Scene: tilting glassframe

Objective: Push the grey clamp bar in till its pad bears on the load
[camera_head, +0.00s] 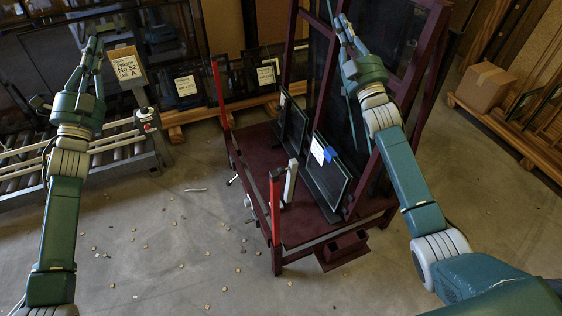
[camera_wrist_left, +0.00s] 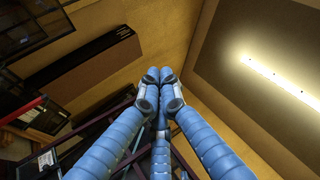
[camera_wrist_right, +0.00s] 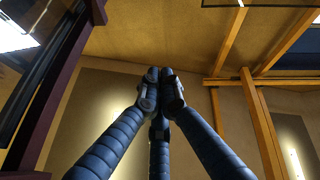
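A short pale grey upright bar (camera_head: 291,180), which looks like the clamp bar, stands by a red post (camera_head: 275,205) at the front left of the dark red glass frame (camera_head: 265,150). The load looks like the dark glass panes (camera_head: 328,182) leaning on the frame, with white and blue labels. My left gripper (camera_head: 92,48) is raised far left of the frame, fingertips together (camera_wrist_left: 160,76), empty. My right gripper (camera_head: 343,22) is raised before the frame's tall uprights, fingertips together (camera_wrist_right: 160,74), empty.
Labelled panes (camera_head: 187,86) stand behind. A cardboard box (camera_head: 482,87) rests on a wooden rack at the right. Small debris is scattered over the open floor (camera_head: 170,240).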

